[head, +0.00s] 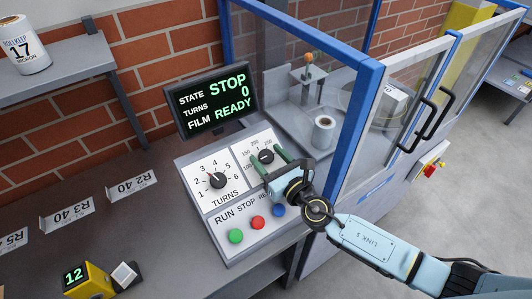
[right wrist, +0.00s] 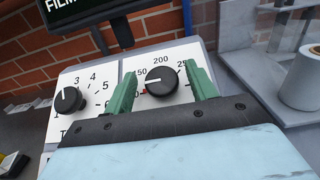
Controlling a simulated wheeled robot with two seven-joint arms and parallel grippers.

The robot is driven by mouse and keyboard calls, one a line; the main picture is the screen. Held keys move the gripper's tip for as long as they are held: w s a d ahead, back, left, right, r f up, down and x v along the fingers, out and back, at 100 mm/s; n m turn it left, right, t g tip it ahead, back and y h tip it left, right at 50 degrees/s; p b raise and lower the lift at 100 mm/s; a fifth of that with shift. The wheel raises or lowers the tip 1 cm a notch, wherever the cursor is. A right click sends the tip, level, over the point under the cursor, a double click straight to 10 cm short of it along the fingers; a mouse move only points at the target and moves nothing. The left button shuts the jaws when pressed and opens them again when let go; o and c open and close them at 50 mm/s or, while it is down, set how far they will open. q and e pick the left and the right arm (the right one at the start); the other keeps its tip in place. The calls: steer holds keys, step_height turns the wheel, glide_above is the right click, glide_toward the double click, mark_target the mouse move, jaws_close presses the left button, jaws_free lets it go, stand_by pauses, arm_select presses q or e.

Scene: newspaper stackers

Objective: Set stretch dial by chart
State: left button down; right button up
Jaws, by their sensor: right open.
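The stretch dial (head: 266,156) is a black knob on the right white plate of the control panel, with numbers from 150 to 250 readable. In the right wrist view the gripper (right wrist: 160,83) shows gaps between fingers and knob. No stretch chart is readable. My left gripper is out of view.
The turns dial (head: 218,180) is left of the stretch dial. Green (head: 236,236), red (head: 258,223) and blue (head: 279,210) buttons sit below. The screen (head: 212,100) reads STOP, 0, READY. A blue-framed glass door (head: 352,130) stands close right. A roll marked 17 micron (head: 24,47) sits on the shelf.

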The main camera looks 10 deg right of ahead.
steer(key=shift+x, duration=0.8)
steer(key=shift+c, duration=0.7)
steer(key=c, duration=0.8)
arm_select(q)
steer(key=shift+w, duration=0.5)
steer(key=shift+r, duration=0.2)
arm_select(e)
steer(key=shift+m+h, duration=0.3)
steer(key=shift+m+t+h+p, duration=0.4)
steer(key=shift+m+h+p, duration=0.4)
steer(key=shift+m+h, duration=0.35)
steer(key=shift+m+h+p, duration=0.3)
steer(key=shift+m+h, duration=0.75)
steer(key=shift+m, duration=0.1)
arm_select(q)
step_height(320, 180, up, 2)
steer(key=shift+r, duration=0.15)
arm_select(e)
steer(key=m+g+h, duration=0.1)
steer(key=m+h, duration=0.4)
steer(key=m, duration=0.1)
steer(key=shift+d+f+h, duration=0.1)
steer(key=shift+d+h, duration=0.05)
steer(key=shift+h, duration=0.25)
arm_select(q)
steer(key=shift+p, duration=0.3)
arm_select(e)
steer(key=shift+m+h, duration=0.3)
